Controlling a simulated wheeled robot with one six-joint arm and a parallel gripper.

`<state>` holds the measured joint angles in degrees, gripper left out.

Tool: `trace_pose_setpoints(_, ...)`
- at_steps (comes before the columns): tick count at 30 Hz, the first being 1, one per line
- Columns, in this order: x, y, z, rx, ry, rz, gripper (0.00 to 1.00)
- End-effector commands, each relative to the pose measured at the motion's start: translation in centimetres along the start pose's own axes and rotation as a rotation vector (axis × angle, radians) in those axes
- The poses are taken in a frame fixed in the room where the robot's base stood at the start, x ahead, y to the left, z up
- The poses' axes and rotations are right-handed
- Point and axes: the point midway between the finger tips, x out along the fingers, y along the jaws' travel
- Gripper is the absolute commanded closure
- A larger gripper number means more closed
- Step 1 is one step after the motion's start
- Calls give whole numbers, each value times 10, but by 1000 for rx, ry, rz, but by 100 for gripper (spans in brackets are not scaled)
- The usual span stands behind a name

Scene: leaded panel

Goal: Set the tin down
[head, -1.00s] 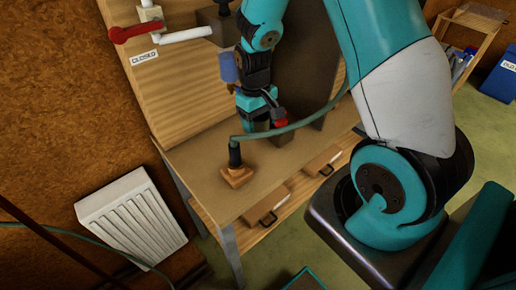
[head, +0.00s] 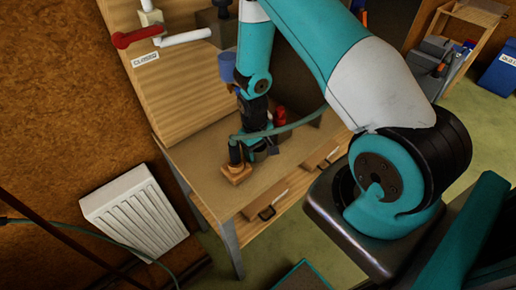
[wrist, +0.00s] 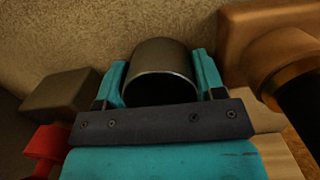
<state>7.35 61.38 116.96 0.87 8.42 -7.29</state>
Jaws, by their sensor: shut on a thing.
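My gripper (wrist: 162,80) is shut on the tin (wrist: 160,62), a dark grey metal cylinder with a rounded rim and a dark mouth, in the middle of the wrist view. A teal finger lies on each side of it. In the head view my gripper (head: 262,150) is low over the bench (head: 205,165), right beside the wooden block. The tin cannot be made out there, as my gripper hides it. I cannot tell whether its base touches the bench.
A wooden block (head: 237,174) with a black upright tool stands close by at the bench's near-left part; the block also shows at the right of the wrist view (wrist: 235,35). A grey block (wrist: 58,95) and red object (wrist: 45,142) lie left. A hose crosses above.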

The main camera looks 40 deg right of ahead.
Motion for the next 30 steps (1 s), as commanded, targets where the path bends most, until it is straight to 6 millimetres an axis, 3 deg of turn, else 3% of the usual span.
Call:
trace_pose_setpoints(5,5,0,0,0,-1,0,61)
trace_pose_setpoints(6,3,0,0,0,0,0,30)
trace_pose_setpoints(7,3,0,0,0,-1,0,26)
trace_pose_setpoints(18,-4,0,-1,0,2,0,26)
trace_pose_setpoints(30,-61,0,-1,0,3,0,26)
